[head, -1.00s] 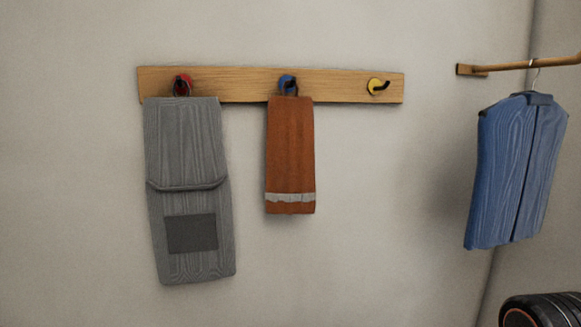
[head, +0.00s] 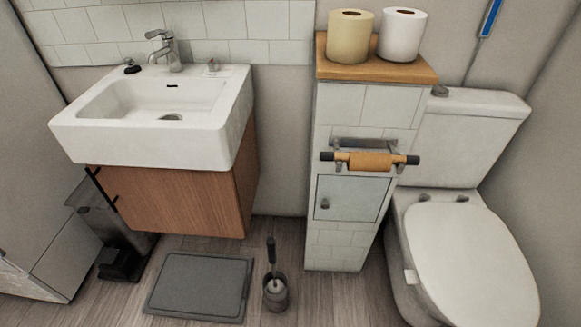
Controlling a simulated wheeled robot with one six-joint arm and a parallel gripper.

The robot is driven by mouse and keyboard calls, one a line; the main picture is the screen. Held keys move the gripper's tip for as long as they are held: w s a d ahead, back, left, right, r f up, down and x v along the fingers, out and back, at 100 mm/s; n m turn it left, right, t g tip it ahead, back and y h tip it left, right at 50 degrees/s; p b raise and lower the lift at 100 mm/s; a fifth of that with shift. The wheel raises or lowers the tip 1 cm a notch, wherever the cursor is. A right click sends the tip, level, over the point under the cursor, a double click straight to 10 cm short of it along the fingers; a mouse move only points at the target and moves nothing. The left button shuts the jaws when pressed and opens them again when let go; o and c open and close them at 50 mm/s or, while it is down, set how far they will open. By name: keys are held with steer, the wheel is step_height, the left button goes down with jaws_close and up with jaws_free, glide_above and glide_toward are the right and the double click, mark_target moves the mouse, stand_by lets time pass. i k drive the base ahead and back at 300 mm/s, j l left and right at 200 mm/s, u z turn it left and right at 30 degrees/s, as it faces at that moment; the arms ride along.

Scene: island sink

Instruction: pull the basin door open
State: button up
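The basin (head: 205,131) is a white rectangular sink with a chrome tap (head: 164,50), at the left in the head view. Below it hangs a brown wooden cabinet whose front is the basin door (head: 178,198). The door looks shut. A black handle (head: 101,189) sits at the door's left edge. My gripper is not in view.
A grey mat (head: 200,286) and a toilet brush in its holder (head: 275,291) are on the floor before the cabinet. A pedal bin (head: 112,236) stands left. A tiled pillar (head: 338,243) and toilet (head: 470,262) are right. Some wooden floor is bare.

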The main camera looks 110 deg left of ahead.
mark_target(187, 202)
steer(key=u, duration=4.2)
